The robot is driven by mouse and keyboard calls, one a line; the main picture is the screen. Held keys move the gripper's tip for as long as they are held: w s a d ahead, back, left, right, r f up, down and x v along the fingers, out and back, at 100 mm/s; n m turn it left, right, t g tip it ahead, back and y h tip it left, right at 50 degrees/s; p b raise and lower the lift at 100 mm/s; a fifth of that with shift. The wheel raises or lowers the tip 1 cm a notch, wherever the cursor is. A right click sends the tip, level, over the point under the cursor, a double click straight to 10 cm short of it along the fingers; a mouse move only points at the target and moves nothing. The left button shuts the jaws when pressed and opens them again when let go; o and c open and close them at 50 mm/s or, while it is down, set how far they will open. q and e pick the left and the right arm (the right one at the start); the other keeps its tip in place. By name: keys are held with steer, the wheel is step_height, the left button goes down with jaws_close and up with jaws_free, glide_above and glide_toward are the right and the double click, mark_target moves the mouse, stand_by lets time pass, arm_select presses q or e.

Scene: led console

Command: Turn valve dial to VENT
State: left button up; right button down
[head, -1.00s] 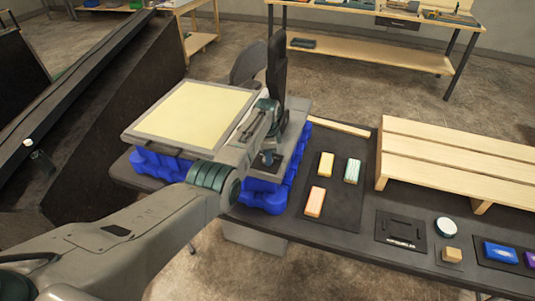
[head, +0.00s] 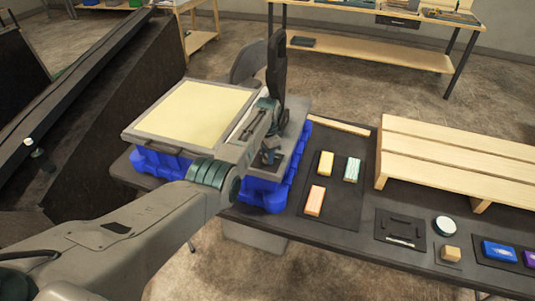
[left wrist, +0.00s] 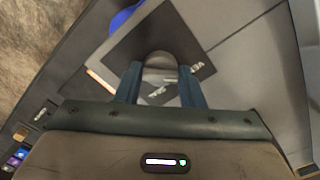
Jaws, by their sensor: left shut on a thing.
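The valve dial (left wrist: 160,62) shows in the left wrist view as a grey rounded knob on a black square plate (left wrist: 130,50) with white lettering. The lettering is partly covered and hard to read. My left gripper (left wrist: 159,78) has its two blue-grey fingers on either side of the knob, shut on it. In the head view the left gripper (head: 270,157) is low over the right part of the grey console (head: 135,133), and it hides most of the dial. The console has a large pale yellow panel (head: 192,113). My right gripper is not in view.
The console rests on blue crate-like supports (head: 262,195) on a dark table. To the right are a black mat (head: 335,207) with several coloured blocks, a slatted wooden rack (head: 455,155), a white round item (head: 445,226) and small boxes (head: 500,252). Clear table lies between them.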

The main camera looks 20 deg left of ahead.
arm_select(q)
steer(key=shift+r, duration=0.15)
steer(key=o, duration=1)
step_height(320, 180, up, 11)
steer(key=b, duration=0.3)
steer(key=shift+f, duration=0.2)
